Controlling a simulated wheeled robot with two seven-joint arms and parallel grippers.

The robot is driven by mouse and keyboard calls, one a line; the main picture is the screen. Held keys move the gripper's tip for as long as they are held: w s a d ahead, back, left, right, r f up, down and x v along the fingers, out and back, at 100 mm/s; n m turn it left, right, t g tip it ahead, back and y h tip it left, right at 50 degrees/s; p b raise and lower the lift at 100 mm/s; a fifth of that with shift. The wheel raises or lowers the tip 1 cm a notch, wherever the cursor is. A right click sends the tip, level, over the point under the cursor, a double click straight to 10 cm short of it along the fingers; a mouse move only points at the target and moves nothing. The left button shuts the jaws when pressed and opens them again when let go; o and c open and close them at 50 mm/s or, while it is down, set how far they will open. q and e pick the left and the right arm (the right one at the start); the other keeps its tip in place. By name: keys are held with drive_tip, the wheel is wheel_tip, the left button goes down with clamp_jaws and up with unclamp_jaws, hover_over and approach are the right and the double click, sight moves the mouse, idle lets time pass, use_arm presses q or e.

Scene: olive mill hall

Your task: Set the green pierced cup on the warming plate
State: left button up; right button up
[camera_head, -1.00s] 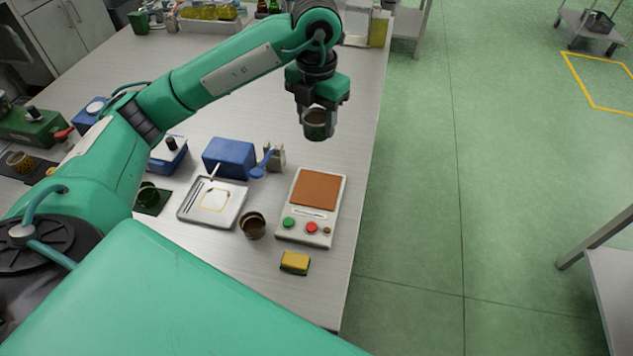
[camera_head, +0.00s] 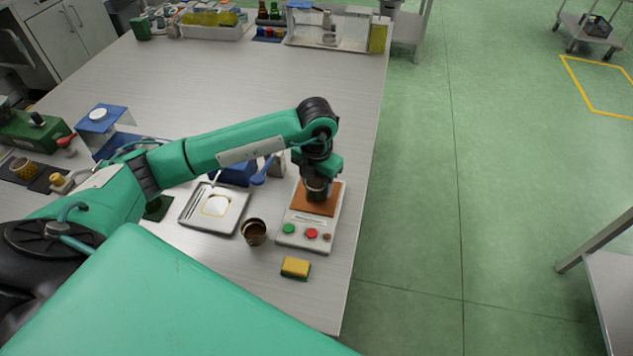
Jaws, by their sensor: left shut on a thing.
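My left gripper (camera_head: 317,180) points down over the warming plate and is shut on a dark cup (camera_head: 318,194). The cup looked dark green a moment ago; its holes are too small to make out. It is upright over the brown top of the warming plate (camera_head: 298,218), a white unit with green and red buttons. I cannot tell whether the cup touches the top. The gripper hides much of the cup and part of the brown top. My right gripper is not in view.
A dark brown cup (camera_head: 254,232) stands just left of the warming plate, and a yellow sponge (camera_head: 295,267) lies in front. A white tray (camera_head: 230,224) and a blue box (camera_head: 238,173) are farther left. The table's right edge is close to the plate. The back middle is clear.

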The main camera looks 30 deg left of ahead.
use_arm(q)
drive_tip(key=shift+f, duration=0.55)
drive_tip(key=o, duration=0.9)
drive_tip(key=shift+r, duration=0.1)
drive_tip(key=shift+o, duration=0.7)
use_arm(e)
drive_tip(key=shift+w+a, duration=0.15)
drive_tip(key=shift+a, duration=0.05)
